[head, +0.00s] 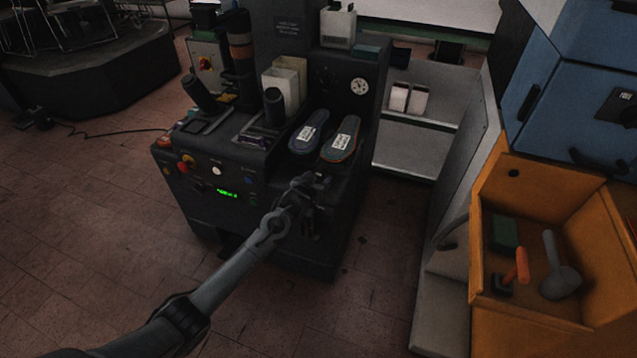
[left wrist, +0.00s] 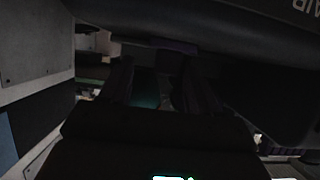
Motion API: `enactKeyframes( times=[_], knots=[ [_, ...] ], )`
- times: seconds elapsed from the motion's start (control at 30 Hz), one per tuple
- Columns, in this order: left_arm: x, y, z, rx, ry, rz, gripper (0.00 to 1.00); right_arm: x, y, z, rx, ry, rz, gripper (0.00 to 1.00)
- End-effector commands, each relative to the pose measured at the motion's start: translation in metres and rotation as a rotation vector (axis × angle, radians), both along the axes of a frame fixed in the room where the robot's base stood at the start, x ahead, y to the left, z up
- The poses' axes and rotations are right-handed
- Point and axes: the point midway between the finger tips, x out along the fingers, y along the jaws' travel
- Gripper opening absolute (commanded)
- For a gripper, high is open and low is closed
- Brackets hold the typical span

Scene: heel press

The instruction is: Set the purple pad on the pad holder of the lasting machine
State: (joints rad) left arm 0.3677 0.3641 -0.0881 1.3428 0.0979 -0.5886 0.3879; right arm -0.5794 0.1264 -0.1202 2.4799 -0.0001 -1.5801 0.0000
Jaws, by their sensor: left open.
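The lasting machine (head: 275,215) is a dark cabinet in the middle of the head view. On its top left a dark upright form (head: 273,105) stands over a small station with a thin purple strip (head: 258,137); I cannot tell whether this is the pad or part of the holder. My left gripper (head: 318,184) is at the machine's front edge, just below the two soles. In the left wrist view its fingers (left wrist: 165,85) are apart, with a teal surface between them. A purple piece (left wrist: 177,47) shows beyond the fingertips. My right gripper is in neither view.
Two labelled soles, one bluish (head: 309,131) and one teal and orange (head: 341,139), lie on the machine's top. An orange open drawer (head: 560,190) with tools is at the right. A shelf (head: 412,146) stands behind. Tiled floor (head: 110,220) is clear at the left.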

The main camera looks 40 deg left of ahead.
Motion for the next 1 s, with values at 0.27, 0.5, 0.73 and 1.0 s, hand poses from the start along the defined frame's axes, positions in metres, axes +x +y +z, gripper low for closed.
enactKeyframes(
  times=[0.27,0.5,0.73,1.0],
  knots=[
    [0.017,0.011,-0.008,0.002,0.000,0.001,0.62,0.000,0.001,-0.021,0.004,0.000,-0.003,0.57],
    [0.040,0.021,-0.015,0.001,0.000,0.001,0.62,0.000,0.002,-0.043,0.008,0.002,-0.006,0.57],
    [0.047,0.022,-0.016,0.001,0.001,0.000,0.62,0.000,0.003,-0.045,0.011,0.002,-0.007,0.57],
    [0.046,0.022,-0.015,0.001,0.001,0.000,0.45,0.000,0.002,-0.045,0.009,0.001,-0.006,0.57]
  ],
)
